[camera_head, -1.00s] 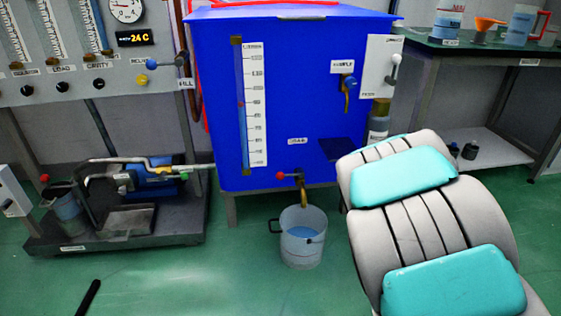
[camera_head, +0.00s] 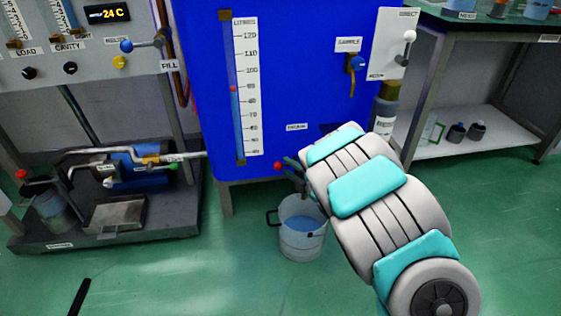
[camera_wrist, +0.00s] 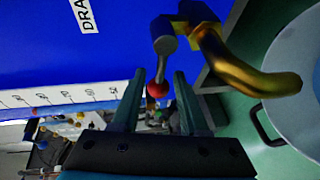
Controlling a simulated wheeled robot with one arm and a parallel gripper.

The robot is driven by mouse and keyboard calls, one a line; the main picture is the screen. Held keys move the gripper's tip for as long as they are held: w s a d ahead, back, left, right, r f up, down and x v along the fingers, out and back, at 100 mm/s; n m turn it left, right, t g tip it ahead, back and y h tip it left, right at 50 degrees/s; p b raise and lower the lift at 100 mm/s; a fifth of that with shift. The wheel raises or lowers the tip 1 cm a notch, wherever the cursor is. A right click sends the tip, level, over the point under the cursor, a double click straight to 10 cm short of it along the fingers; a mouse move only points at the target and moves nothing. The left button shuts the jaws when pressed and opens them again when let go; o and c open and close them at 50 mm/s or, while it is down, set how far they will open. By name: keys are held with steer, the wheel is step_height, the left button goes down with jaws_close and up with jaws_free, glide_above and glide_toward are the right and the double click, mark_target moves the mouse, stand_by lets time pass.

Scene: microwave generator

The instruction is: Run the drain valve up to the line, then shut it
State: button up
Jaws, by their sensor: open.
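The drain valve's red knob (camera_head: 278,167) sticks out low on the blue tank (camera_head: 300,80). My gripper (camera_head: 291,168) is open right beside it. In the wrist view the red knob (camera_wrist: 157,90) on its grey lever (camera_wrist: 163,42) shows between the two spread fingers of my gripper (camera_wrist: 160,82); I cannot tell whether they touch it. The brass spout (camera_wrist: 240,68) is right of the lever. A clear bucket (camera_head: 290,242) with blue liquid (camera_head: 306,223) stands on the floor below. My arm hides the spout in the head view, and I cannot make out a line on the bucket.
A level gauge (camera_head: 246,90) with a red marker (camera_head: 233,89) runs up the tank front. The sample valve (camera_head: 356,64) is above right. A pump skid (camera_head: 115,215) is at left and a bench (camera_head: 470,30) at right.

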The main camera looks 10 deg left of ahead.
mark_target(285, 165)
steer(key=x, duration=0.5)
steer(key=shift+w, duration=0.1)
jaws_close()
steer(key=shift+a+f, duration=0.1)
stand_by(1.2)
